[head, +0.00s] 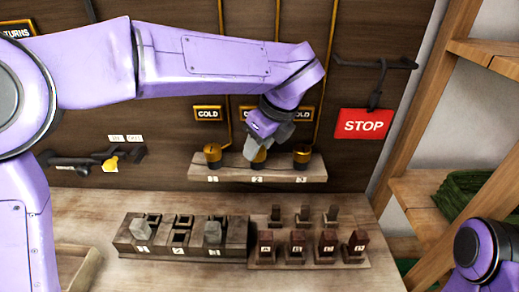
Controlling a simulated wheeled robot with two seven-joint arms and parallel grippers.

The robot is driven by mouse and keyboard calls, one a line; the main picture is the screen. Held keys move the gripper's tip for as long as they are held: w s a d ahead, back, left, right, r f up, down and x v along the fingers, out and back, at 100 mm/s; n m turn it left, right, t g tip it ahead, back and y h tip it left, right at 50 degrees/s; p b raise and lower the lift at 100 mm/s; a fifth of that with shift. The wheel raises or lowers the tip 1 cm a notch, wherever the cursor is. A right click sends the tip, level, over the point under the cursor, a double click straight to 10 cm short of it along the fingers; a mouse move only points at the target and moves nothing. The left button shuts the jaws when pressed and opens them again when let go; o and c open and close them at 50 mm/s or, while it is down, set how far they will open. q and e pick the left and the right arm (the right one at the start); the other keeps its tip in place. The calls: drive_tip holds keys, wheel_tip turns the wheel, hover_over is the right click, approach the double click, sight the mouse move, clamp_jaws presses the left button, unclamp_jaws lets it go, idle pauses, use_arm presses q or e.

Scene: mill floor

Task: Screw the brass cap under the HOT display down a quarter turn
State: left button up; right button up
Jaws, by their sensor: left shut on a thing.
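Three brass caps stand in a row on a wooden shelf (290,173) numbered 1 to 3. The left cap (213,154) and the right cap (301,156) are free. My left gripper (259,149) reaches down from above and is shut on the middle brass cap (257,158), mostly hidden behind the fingers. The left display (208,114) reads COLD. The middle display (246,113) is partly hidden by my gripper, and its full word cannot be read. The right display (304,114), partly covered, appears to read COLD. No HOT reading is visible. My right gripper is out of view.
A red STOP sign (363,123) hangs from a dark bracket right of the displays. Dark block holders (185,255) with grey and lettered brown blocks stand on the bench below. Wooden shelving (430,205) stands at right.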

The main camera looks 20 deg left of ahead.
use_arm(q)
drive_tip(key=shift+m, duration=0.4)
drive_tip(key=o, duration=0.8)
drive_tip(key=shift+r, duration=0.1)
drive_tip(key=v, duration=1)
drive_tip(key=shift+s+r, duration=0.15)
drive_tip(key=shift+r, duration=0.05)
